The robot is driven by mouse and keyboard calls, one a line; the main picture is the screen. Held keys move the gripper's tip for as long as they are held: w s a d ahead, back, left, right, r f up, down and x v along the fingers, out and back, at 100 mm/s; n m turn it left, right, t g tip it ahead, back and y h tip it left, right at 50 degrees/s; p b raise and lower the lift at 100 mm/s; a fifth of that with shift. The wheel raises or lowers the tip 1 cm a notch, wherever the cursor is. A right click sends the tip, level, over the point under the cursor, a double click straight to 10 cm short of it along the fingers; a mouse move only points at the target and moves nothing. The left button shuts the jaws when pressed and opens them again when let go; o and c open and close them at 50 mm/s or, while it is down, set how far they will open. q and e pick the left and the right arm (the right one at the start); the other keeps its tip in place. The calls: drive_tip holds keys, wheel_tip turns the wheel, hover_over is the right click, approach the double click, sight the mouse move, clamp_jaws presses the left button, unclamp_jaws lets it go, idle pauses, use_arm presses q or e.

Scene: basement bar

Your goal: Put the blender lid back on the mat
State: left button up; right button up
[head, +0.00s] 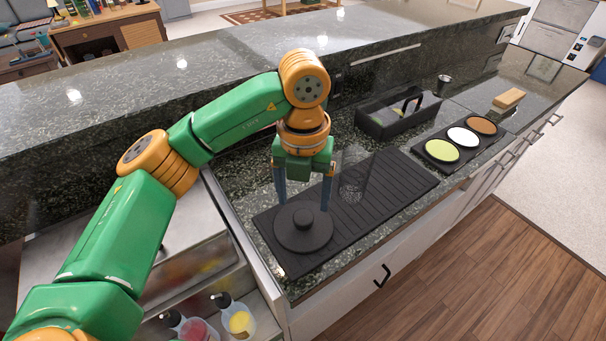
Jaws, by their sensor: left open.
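The blender lid (303,228) is a dark round disc with a knob on top. It lies flat, knob up, on the near left end of the black ribbed mat (385,185) on the counter. My left gripper (303,203) points down just above and behind the lid. Its two fingers are spread wide, on either side of the knob, and nothing is held between them. Whether a fingertip touches the lid cannot be told. My right gripper is not in view.
A dark caddy (398,118) stands behind the mat, with a tray of three coloured discs (460,140) to its right. A sponge-like block (508,100) and a small metal cup (442,84) are farther back. Bottles (238,318) stand in the low well at the front left.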

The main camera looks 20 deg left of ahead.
sight(303, 214)
use_arm(q)
wheel_tip(303, 214, up, 7)
drive_tip(key=p, duration=0.1)
idle(0.3)
